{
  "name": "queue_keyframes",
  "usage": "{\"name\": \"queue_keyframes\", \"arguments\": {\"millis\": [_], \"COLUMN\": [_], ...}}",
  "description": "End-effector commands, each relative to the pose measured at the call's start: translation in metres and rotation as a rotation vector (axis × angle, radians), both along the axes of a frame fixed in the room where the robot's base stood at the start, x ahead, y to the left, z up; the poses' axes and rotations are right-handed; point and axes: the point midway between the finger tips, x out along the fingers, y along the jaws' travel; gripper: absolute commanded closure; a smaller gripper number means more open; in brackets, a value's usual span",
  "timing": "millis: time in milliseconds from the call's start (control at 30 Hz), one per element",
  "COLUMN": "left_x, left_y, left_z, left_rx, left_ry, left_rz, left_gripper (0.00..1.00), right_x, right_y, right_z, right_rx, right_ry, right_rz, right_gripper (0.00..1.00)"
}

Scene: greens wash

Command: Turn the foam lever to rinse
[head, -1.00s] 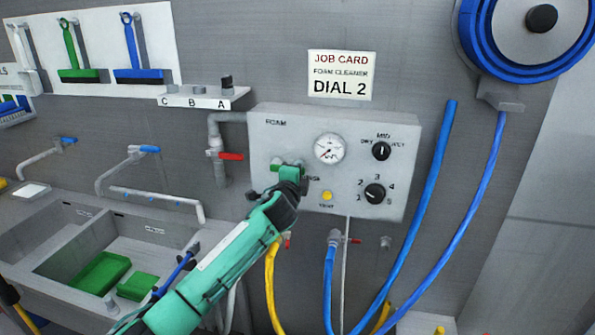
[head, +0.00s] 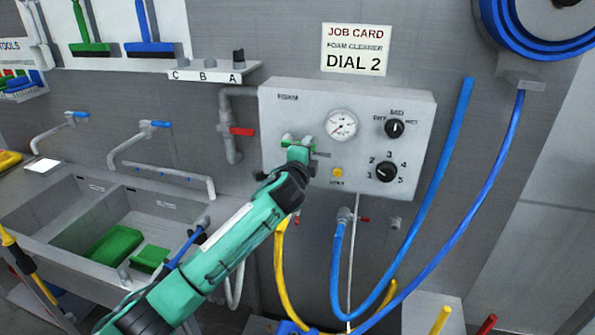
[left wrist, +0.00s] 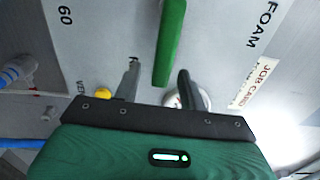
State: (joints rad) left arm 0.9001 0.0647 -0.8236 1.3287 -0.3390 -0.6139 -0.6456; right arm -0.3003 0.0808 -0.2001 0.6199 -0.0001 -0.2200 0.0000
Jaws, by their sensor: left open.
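The green foam lever (head: 290,142) is on the left part of the grey foam panel (head: 284,115), mostly hidden behind my gripper in the head view. In the left wrist view the lever (left wrist: 170,45) is a long green bar whose end reaches between my two dark fingers. My left gripper (head: 299,153) is at the lever, with its fingers apart on either side; the wrist view shows the gripper (left wrist: 158,76) open, with gaps to the bar. The lever's position labels are mostly hidden or too small to read. My right gripper is out of view.
The panel also bears a gauge (head: 341,124), two black knobs (head: 387,172) and a yellow button (head: 338,172). A red-handled valve (head: 241,132) sits on the pipe at left. Blue hoses (head: 428,195) and a yellow hose (head: 281,275) hang below. A sink (head: 75,216) stands at left.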

Motion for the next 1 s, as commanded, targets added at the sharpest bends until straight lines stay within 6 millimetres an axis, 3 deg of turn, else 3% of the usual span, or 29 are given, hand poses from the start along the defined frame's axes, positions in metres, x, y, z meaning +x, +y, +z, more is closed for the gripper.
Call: {"name": "queue_keyframes", "arguments": {"millis": [600,1000], "left_x": [-0.092,-0.108], "left_y": [0.030,0.035], "left_z": [-0.003,-0.001], "left_rx": [0.001,0.002], "left_ry": [0.000,0.002], "left_rz": [-0.002,0.000], "left_gripper": [0.58,0.58], "right_x": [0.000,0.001], "right_y": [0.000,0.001], "right_z": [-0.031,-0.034], "right_rx": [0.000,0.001], "right_ry": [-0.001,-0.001], "right_rz": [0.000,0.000], "right_gripper": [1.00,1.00]}}
